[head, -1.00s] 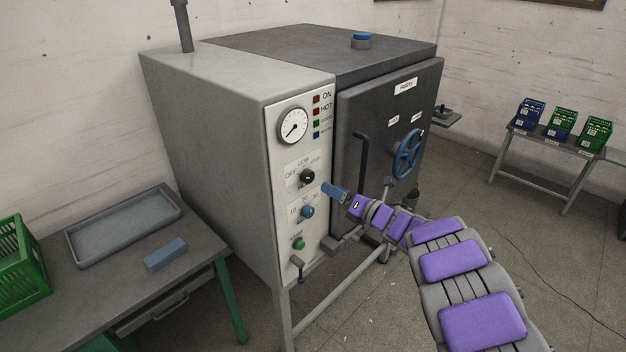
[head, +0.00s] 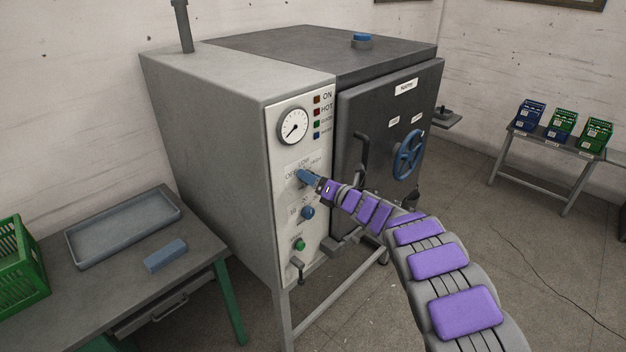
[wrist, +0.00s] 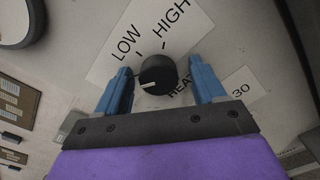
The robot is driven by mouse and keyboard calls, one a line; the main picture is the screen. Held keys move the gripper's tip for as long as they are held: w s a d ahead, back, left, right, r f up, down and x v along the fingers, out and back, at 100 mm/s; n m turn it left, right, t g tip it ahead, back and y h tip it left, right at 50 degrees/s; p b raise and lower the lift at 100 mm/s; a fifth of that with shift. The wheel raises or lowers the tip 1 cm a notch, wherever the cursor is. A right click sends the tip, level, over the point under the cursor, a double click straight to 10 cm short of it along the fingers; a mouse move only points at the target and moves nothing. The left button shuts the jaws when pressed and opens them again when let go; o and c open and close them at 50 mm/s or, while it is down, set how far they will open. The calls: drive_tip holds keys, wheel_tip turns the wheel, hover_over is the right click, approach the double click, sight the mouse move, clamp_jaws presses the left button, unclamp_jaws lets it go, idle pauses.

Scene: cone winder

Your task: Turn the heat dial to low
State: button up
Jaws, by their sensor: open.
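The heat dial (wrist: 158,75) is a round black knob with a white pointer mark, on a white label with LOW, HIGH and HEAT printed around it. In the wrist view its pointer mark lies toward the picture's left, not in line with the LOW or HIGH tick. My gripper (wrist: 162,88) is open, with one blue finger on each side of the dial and visible gaps between.
A gauge (head: 293,127) and a column of small lamps sit above the dial. A blue timer knob (head: 307,212), a green button (head: 300,244) and a lever (head: 297,268) are below. The dark door with a blue handwheel (head: 408,154) is at the right.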

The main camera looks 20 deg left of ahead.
drive_tip(key=shift+c, duration=0.3)
drive_tip(key=c, duration=1)
drive_tip(key=shift+m, duration=0.4)
drive_tip(key=shift+w+d+f+m+p, duration=0.1)
drive_tip(key=shift+m+p, duration=1.55)
drive_tip(key=shift+m, duration=1.1)
drive_tip(key=shift+f+m+p, duration=0.1)
drive_tip(key=shift+m+p, duration=1.55)
drive_tip(key=shift+m, duration=1.1)
drive_tip(key=shift+f, duration=0.1)
